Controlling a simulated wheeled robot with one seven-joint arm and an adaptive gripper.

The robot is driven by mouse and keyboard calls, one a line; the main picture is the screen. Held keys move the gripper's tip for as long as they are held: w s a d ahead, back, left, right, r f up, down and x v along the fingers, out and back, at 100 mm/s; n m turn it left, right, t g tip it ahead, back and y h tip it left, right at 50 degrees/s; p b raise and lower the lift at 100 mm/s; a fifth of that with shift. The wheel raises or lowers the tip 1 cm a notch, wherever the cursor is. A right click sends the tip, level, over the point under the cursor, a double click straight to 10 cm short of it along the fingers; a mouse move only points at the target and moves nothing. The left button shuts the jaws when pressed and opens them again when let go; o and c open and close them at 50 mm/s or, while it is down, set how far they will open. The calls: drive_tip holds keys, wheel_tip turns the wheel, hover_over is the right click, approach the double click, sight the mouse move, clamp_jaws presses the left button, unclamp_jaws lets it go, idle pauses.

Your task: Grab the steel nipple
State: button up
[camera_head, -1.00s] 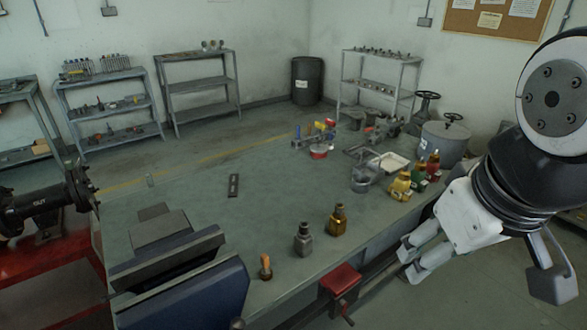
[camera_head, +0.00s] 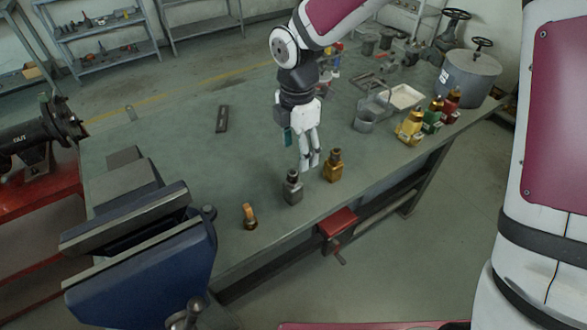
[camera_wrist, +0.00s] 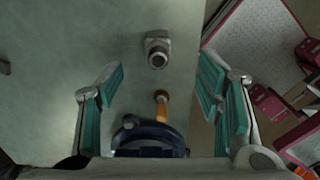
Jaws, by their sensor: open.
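The steel nipple (camera_head: 293,187) looks like a grey block with a narrower dark top. It stands upright on the green bench, left of a similar brass fitting (camera_head: 333,168). My gripper (camera_head: 310,164) points down just behind and above the two fittings, apart from the steel one as far as I can tell. In the wrist view the steel nipple (camera_wrist: 157,50) lies ahead, roughly midway between the two finger lines and beyond the tips. My gripper (camera_wrist: 162,80) is open there, with nothing between its teal pads.
A small orange-topped piece (camera_head: 250,215) stands left of the nipple, near the blue vise (camera_head: 140,250). Yellow (camera_head: 410,128), green and red bottles stand at the right, near a grey pot (camera_head: 469,76).

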sight(293, 171)
drive_tip(key=shift+w+a+f+n, duration=0.1)
drive_tip(key=shift+a+f+n, duration=0.4)
drive_tip(key=shift+f, duration=0.35)
wheel_tip(293, 171, down, 8)
drive_tip(key=shift+r, duration=0.2)
drive_tip(key=f, duration=0.4)
drive_tip(key=shift+s+a+f, duration=0.1)
drive_tip(key=shift+s+f, duration=0.15)
drive_tip(key=shift+s, duration=0.1)
drive_tip(key=shift+f+p, duration=0.3)
drive_tip(key=shift+f, duration=0.2)
clamp_jaws()
